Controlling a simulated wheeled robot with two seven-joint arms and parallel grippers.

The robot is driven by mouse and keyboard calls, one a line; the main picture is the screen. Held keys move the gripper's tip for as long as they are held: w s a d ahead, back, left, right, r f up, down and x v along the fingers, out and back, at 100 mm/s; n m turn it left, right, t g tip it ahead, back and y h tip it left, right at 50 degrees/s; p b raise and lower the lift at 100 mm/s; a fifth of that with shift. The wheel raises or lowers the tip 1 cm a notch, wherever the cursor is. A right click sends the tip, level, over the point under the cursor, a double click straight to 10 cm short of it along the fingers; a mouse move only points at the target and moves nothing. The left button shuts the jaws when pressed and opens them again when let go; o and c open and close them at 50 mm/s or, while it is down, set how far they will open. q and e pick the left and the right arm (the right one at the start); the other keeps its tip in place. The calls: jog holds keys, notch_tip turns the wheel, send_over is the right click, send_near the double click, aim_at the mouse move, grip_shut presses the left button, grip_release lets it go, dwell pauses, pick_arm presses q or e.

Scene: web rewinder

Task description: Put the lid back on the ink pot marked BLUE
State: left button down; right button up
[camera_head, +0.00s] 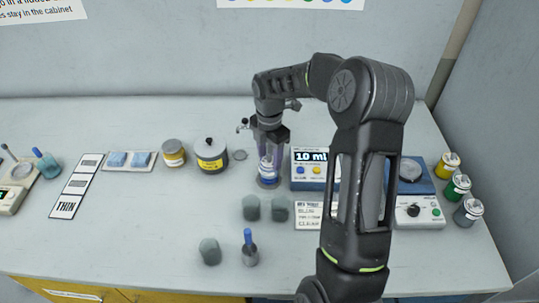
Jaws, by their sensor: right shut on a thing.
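My right gripper (269,137) points down at the back middle of the table. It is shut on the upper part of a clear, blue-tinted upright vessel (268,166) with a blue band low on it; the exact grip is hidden. No mark reading BLUE is legible. A small flat grey disc (240,155) lies just left of the vessel; I cannot tell whether it is a lid. Yellow (449,167), green (457,188) and grey-blue (467,213) pots with pale tops stand at the right edge. My left gripper is not in view.
A dispenser-like box reading 10 ml (313,156) stands right of the vessel, with a white device (419,211) farther right. Yellow-labelled jars (211,163) stand left. The front left table is clear.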

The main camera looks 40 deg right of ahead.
jog(key=o, duration=1.4)
jog(key=shift+o, duration=0.4)
jog(key=o, duration=0.4)
jog(key=shift+r+p, duration=2.6)
jog(key=shift+r, duration=0.95)
jog(key=shift+c, duration=0.4)
grip_shut()
